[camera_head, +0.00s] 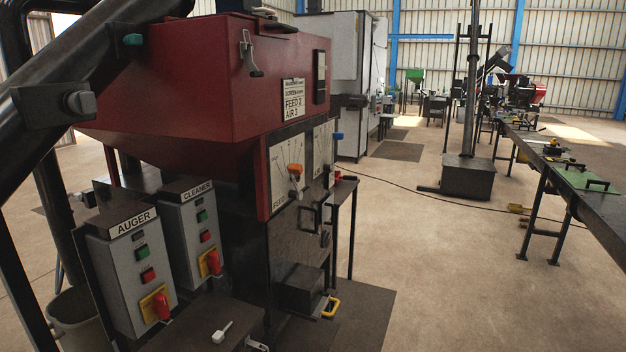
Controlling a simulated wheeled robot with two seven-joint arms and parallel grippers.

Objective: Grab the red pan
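No object is clearly recognisable as a red pan. A small red item (338,175) shows at the edge of a narrow dark side table (346,187) behind the machine; it is too small and too hidden to tell what it is. The large red hopper (190,85) of the machine fills the upper left. Neither my left nor my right gripper is in view.
Grey AUGER (128,262) and CLEANER (187,222) switch boxes stand at the lower left. A yellow handle (331,307) sticks out low on the machine. A long workbench (600,215) runs along the right. Open concrete floor (440,270) lies between, with a post base (467,181).

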